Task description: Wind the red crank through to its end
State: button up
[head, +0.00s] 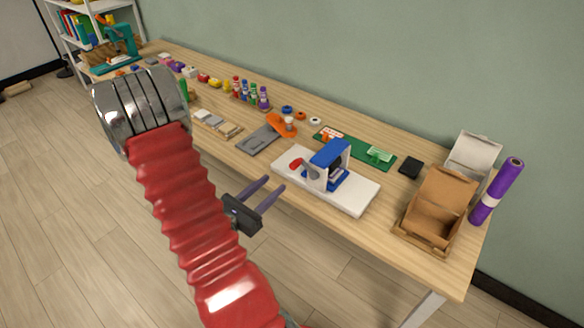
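The red crank (296,164) is a small red piece with a grey arm on the left side of a blue and white device (331,152). The device stands on a white base board (355,199) near the table's front edge. My gripper (276,184) is just left of and in front of the board, its two purple-grey fingers apart and pointing toward the crank. Nothing is between the fingers. The gap between fingertips and crank is small in the picture, but its depth is hard to tell. My red arm does not cover the crank.
A grey plate with an orange piece (281,125) lies left of the device. A green board (380,156) lies behind it. An open cardboard box (437,195) and a purple roll (497,190) stand right. Small bottles (252,95) stand further back. The table (340,223) edge runs below the board.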

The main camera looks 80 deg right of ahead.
aim_at(292, 168)
jog(key=shift+x, duration=5.4)
grip_shut()
